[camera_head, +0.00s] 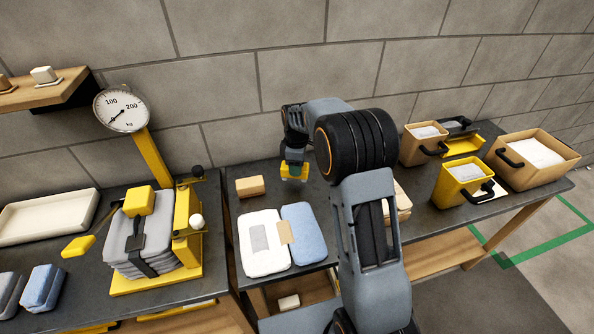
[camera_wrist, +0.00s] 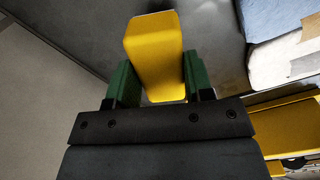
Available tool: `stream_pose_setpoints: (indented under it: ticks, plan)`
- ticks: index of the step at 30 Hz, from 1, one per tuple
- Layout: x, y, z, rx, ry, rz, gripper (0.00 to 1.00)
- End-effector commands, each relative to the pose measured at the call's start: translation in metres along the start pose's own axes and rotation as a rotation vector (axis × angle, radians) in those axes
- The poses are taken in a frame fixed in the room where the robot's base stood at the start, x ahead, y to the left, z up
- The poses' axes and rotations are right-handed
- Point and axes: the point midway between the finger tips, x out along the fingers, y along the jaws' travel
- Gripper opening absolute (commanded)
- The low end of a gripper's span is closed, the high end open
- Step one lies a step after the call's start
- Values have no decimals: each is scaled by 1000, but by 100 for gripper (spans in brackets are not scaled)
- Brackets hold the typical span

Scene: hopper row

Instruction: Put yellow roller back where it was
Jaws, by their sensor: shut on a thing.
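My gripper (camera_head: 294,177) is shut on the yellow roller (camera_head: 291,169), which looks like a blocky yellow piece. In the wrist view the yellow roller (camera_wrist: 154,48) sits between the two green fingers (camera_wrist: 155,82) and sticks out past them. In the head view my gripper is over the back of the middle table, right of a tan block (camera_head: 250,187) and behind the blue bag (camera_head: 303,232). I cannot tell whether the roller touches the table. My fingers hide part of it.
A white bag (camera_head: 262,252) lies beside the blue bag. At left stands a yellow press (camera_head: 187,222) with stacked grey bags (camera_head: 150,258) and a dial scale (camera_head: 121,109). Tan (camera_head: 417,151) and yellow (camera_head: 455,190) bins stand at right. The wall is close behind.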

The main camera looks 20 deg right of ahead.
Motion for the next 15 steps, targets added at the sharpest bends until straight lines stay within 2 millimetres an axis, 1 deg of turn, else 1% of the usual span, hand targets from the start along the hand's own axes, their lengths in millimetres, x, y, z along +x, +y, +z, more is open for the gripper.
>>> stream_pose_setpoints:
  ticks: [3, 6, 15]
  plan:
    - [17, -1, 0, 0, -2, -4, 18]
    - [27, -1, 0, 0, -1, -2, 18]
    - [29, -1, 1, 0, 0, -1, 18]
